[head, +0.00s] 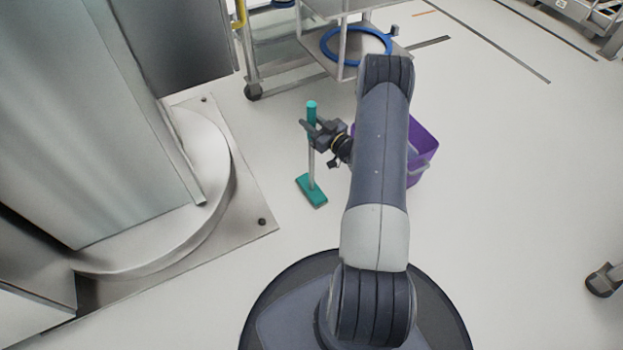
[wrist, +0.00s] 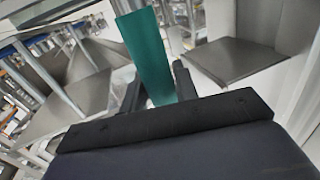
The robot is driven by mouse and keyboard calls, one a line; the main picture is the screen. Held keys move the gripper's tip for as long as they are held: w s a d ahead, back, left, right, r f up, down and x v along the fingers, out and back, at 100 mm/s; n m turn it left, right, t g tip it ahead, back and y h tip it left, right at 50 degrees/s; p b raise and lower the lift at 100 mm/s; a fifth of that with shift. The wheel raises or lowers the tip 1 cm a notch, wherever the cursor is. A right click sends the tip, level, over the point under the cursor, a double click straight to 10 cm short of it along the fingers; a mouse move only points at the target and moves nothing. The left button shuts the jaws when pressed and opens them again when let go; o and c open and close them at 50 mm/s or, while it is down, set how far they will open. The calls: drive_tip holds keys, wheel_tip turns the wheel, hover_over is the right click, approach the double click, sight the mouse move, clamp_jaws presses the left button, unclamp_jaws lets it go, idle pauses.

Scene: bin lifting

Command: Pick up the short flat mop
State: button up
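The short flat mop stands upright on the floor in the head view, with a teal flat head (head: 312,190), a thin grey pole and a teal grip (head: 312,106) at the top. My gripper (head: 309,131) is at the upper part of the mop, just below the top of the grip. In the wrist view the teal grip (wrist: 148,50) rises between the two dark fingers of my gripper (wrist: 158,88). The fingers look spread, one on each side of the handle. Firm contact is not visible.
A purple bin (head: 424,145) stands right of the mop, partly hidden behind my arm. A wheeled metal cart (head: 310,45) with a blue ring (head: 356,60) is behind. A large metal machine (head: 140,190) on a floor plate stands to the left.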

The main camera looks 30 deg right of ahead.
drive_tip(key=c, duration=0.5)
drive_tip(key=shift+r, duration=0.1)
